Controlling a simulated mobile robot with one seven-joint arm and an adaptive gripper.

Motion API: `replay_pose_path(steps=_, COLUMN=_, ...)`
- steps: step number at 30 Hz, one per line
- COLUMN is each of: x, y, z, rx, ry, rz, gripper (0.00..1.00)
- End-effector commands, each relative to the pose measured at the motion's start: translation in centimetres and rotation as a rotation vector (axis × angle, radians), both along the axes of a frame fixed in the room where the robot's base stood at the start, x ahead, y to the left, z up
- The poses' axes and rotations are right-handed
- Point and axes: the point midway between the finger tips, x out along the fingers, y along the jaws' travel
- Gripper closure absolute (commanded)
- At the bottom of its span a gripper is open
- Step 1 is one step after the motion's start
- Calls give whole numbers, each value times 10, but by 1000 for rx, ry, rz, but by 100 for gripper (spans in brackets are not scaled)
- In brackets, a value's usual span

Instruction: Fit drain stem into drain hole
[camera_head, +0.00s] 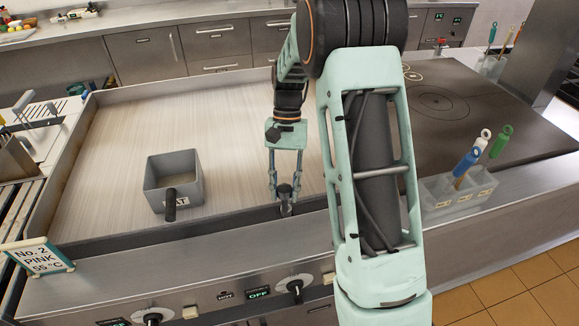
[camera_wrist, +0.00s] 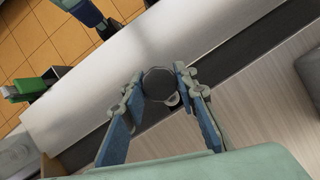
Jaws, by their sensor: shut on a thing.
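The drain stem (camera_head: 286,205) is a short dark piece with a round knob on top. It stands roughly upright at the front edge of the pale griddle plate, over the dark front gutter (camera_head: 232,219). My gripper (camera_head: 284,188) points down and is shut on it, with one finger on each side. In the wrist view the dark round top of the stem (camera_wrist: 158,84) sits between the fingertips (camera_wrist: 160,77). A small pale-rimmed round shape (camera_wrist: 172,99) shows partly beside the knob. The drain hole is mostly hidden, and I cannot tell whether the stem's lower end is in it.
A grey box (camera_head: 157,204) with a dark handle stands on the griddle to the left. A bin (camera_head: 437,210) of coloured-handled tools is right of my arm. A sign (camera_head: 40,258) stands at front left. The plate (camera_head: 230,150) between box and gripper is clear.

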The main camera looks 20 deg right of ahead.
Motion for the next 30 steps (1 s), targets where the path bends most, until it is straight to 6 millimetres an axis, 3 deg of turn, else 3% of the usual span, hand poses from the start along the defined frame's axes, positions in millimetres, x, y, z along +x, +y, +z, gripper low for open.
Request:
replay_pose_path(steps=9, x=16, y=2, z=15, rx=4, ry=-4, rz=-868, gripper=98)
replay_pose_path(steps=18, x=26, y=1, z=36, rx=7, ry=-4, rz=-1561, gripper=98)
replay_pose_path(steps=24, x=29, y=-2, z=46, rx=4, ry=-1, rz=-1854, gripper=98)
replay_pose_path(steps=30, x=30, y=-4, z=51, rx=1, ry=1, rz=-1985, gripper=98)
